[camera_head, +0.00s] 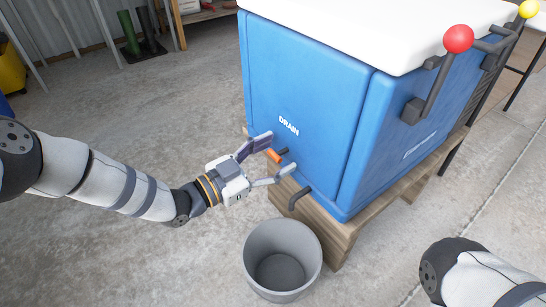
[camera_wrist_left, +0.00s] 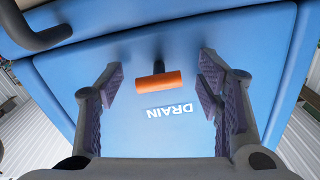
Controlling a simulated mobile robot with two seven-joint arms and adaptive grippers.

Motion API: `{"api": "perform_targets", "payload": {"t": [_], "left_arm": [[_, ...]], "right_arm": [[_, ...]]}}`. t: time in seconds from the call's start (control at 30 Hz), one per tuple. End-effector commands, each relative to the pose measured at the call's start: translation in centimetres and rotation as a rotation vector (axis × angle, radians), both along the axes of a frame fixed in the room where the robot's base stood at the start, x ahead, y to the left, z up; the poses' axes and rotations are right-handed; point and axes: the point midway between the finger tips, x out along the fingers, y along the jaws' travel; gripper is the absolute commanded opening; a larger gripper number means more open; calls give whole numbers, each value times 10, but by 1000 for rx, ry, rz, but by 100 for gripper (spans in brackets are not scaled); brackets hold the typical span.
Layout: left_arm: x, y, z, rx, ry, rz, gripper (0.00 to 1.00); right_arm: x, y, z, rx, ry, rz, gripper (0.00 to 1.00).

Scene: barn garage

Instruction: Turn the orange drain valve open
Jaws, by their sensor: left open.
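The orange drain valve (camera_head: 273,156) is a short orange bar on a dark stem, low on the front of the blue cabinet (camera_head: 310,92) below the white word DRAIN. My left gripper (camera_head: 269,159) is open, with one finger on each side of the valve in the head view. In the left wrist view the valve (camera_wrist_left: 158,82) lies crosswise between and beyond the open fingers (camera_wrist_left: 160,88), apart from both. My right arm (camera_head: 480,277) shows at the lower right, but its gripper is out of view.
A dark spout (camera_head: 298,198) sticks out below the valve, above an empty grey bucket (camera_head: 282,225) on the floor. The cabinet stands on a wooden base (camera_head: 336,233). Levers with red (camera_head: 458,39) and yellow (camera_head: 529,9) knobs are on its right side.

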Motion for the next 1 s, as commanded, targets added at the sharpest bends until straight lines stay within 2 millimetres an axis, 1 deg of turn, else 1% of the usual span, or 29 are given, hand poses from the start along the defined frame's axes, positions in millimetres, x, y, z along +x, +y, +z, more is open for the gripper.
{"api": "perform_targets", "payload": {"t": [0.1, 0.13, 0.17, 0.2, 0.27, 0.3, 0.33, 0.67, 0.87, 1.0], "left_arm": [[0, 0, 1, 0, 0, 0, 60], [0, 0, 1, 0, 0, 0, 58], [0, 0, 1, 0, 0, 0, 51], [0, 0, 1, 0, 0, 0, 42], [0, 0, 0, 0, 0, 0, 28], [0, 0, 1, 0, 0, 0, 19], [0, 0, 0, 0, 0, 0, 14], [0, 1, 0, -21, 28, 1, 13], [0, 0, 0, -86, 118, 0, 13], [0, 1, 0, -158, 215, 1, 13]], "right_arm": [[0, 0, 0, 0, 0, 0, 0], [0, 0, 0, 0, 0, 0, 0], [0, 0, 0, 0, 0, 0, 0], [0, 0, 0, 0, 0, 0, 0], [0, 0, 0, 0, 0, 0, 0], [0, 0, 0, 0, 0, 0, 0], [0, 0, 0, 0, 0, 0, 0], [0, 0, 0, 0, 1, 0, 0], [-1, 0, -3, 0, 6, 0, 0], [-3, 0, -4, 0, 12, 1, 0]]}}
